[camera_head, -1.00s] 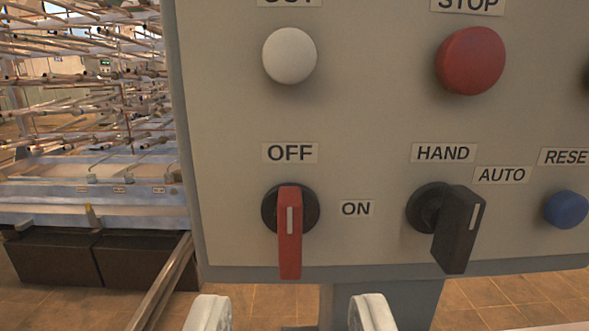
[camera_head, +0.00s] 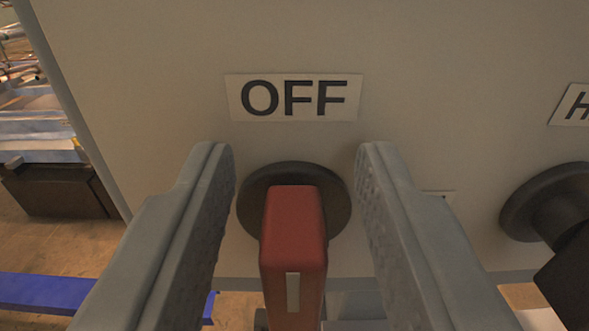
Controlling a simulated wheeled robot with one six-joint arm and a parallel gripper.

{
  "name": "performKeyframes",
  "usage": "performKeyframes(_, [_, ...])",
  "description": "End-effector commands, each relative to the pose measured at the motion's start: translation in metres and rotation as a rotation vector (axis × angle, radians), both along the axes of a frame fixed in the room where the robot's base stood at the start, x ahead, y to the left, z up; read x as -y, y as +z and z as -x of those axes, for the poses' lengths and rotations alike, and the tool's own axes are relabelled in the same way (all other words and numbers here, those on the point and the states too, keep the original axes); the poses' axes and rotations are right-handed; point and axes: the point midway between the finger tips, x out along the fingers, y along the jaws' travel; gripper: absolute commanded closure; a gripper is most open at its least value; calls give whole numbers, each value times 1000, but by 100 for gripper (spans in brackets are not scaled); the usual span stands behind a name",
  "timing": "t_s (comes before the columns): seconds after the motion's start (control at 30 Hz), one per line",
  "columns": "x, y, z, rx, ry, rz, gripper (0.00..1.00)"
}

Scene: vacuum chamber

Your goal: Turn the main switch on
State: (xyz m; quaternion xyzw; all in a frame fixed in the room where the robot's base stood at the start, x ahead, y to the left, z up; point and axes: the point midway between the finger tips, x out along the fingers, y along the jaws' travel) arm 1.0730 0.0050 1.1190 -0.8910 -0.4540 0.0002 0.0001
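The main switch is a red handle (camera_head: 294,235) on a round black base (camera_head: 341,203), fixed to the grey panel. The handle stands upright, its white mark in line with the OFF label (camera_head: 295,97) above it. My gripper (camera_head: 290,170) is open. Its two grey fingers stand one on each side of the handle, with a gap on both sides, and do not touch it. The ON label (camera_head: 438,194) is almost wholly hidden behind the right finger.
The grey panel (camera_head: 430,50) fills most of the view. A black selector knob (camera_head: 560,225) is at the right edge, close to the right finger. Brown floor, a dark box (camera_head: 58,190) and a blue bar (camera_head: 45,293) show at the left.

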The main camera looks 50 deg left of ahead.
Motion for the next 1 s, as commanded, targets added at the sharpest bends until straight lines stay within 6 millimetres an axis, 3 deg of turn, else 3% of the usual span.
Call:
performKeyframes(0.1, [0, 0, 0, 0, 0, 0, 64])
performKeyframes(0.3, [0, 0, 0, 0, 0, 0, 100])
performKeyframes(0.67, [1, -2, -1, -26, 0, -17, 100])
performKeyframes(1.0, [5, -4, -6, -193, 0, -136, 100])
